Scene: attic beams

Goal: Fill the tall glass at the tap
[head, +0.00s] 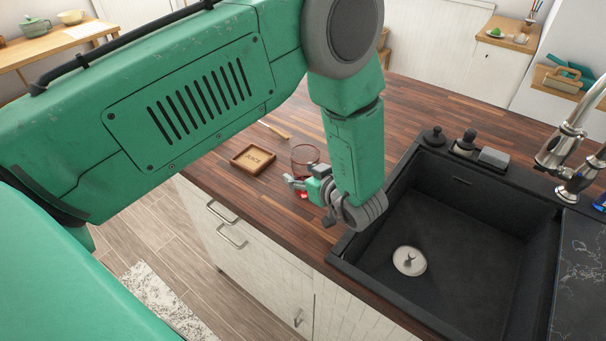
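A clear glass (305,157) with a reddish tint, red low down, stands upright on the wooden counter left of the sink. My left gripper (299,184) is at the near side of the glass and hides part of its lower half. I cannot tell whether its fingers touch the glass or how far apart they are. The metal tap (566,143) is at the right, over the far right corner of the black sink (460,240); its upper part is cut off by the frame. My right gripper is not in view.
A wooden coaster (253,158) marked JUICE lies left of the glass, with a wooden-handled tool (274,130) behind it. Dark dispensers (466,142) and a grey sponge (494,158) stand at the sink's back edge. A round drain plug (409,261) is in the basin. The counter behind is clear.

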